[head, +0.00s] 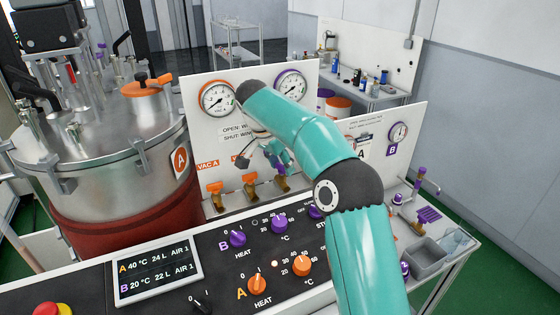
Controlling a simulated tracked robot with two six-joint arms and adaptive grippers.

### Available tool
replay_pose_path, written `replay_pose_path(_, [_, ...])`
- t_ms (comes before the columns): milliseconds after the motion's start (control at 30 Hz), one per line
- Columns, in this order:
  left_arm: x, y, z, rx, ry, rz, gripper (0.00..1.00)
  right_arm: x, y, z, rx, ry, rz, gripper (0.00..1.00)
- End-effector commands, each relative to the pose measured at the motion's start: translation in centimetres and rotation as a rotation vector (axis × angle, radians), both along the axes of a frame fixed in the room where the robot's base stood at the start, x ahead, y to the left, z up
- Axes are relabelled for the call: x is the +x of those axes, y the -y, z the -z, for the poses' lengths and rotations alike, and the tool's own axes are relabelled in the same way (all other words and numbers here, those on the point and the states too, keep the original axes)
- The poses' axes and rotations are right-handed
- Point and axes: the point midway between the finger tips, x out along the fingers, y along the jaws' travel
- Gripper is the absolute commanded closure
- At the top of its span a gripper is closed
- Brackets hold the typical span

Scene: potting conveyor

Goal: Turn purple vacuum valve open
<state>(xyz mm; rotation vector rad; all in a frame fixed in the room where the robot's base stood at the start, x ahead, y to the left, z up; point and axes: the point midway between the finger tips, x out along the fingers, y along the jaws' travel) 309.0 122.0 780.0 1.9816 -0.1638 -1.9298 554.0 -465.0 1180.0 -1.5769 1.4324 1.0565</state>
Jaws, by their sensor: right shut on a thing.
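The purple vacuum valve (282,184) sits at the foot of the white gauge panel (232,128), right of two orange-handled valves (215,188) (249,180). It has a brass body, and its purple handle is partly hidden by my right gripper. My right gripper (281,166) reaches down from behind my teal arm and is shut on the purple valve's handle. The fingers are small here, and the handle's exact angle cannot be told. A purple-rimmed gauge (291,84) is above it. My left gripper is not in view.
A steel vessel (120,145) with an orange A label stands at left. In front are a black control panel with purple knobs (238,238), orange knobs (257,284) and a display (157,271). A grey tray (426,257) and purple fittings (429,214) are at right.

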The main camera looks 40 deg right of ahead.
Motion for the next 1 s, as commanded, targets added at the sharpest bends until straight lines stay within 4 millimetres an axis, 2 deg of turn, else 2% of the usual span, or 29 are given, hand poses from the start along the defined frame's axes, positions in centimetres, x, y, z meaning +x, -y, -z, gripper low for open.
replay_pose_path(400, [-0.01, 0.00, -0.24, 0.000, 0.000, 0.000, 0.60, 0.40, -0.21, -0.09, 0.004, 0.011, 0.232, 0.92])
replay_pose_path(967, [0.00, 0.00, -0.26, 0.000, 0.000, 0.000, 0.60, 0.41, -0.19, -0.18, 0.004, 0.013, 0.270, 0.92])
replay_pose_path(1000, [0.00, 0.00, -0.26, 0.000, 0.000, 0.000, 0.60, 0.41, -0.19, -0.18, 0.004, 0.013, 0.270, 0.56])
